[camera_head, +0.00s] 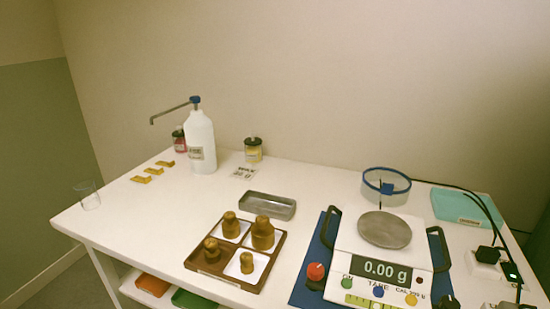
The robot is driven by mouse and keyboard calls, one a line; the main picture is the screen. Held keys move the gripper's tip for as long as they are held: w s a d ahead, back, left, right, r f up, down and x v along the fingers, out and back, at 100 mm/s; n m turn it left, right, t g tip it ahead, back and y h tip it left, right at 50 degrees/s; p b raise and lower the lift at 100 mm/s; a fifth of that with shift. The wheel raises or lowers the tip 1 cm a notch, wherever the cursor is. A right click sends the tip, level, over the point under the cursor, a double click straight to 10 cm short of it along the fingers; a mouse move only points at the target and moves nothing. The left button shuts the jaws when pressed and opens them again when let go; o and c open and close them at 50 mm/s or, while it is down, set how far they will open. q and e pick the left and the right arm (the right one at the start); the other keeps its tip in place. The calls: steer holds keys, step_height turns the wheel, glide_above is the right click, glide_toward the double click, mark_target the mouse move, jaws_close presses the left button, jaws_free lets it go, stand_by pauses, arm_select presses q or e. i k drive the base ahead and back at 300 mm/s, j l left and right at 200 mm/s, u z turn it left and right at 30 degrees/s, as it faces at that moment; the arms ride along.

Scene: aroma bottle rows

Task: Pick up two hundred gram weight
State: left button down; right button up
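Several brass knobbed weights stand upright in a brown tray (222,280) with white-floored compartments, on the white table. The largest weight (263,236) is in the back right compartment. A slightly smaller weight (231,227) is in the back left one. Another weight (211,253) is in the front left, and the smallest (246,264) is in the front right. No mass markings are readable, so I cannot tell by label which is two hundred grams. Neither of my grippers shows in the head view.
A scale (382,268) reading 0.00 g, with a bare round pan (384,230), stands right of the tray on a blue base. A grey dish (268,206) lies behind the tray. A pump bottle (201,143) and a clear glass (88,196) stand left. The table's left front is clear.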

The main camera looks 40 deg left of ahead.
mark_target(212, 253)
steer(key=u, duration=1.55)
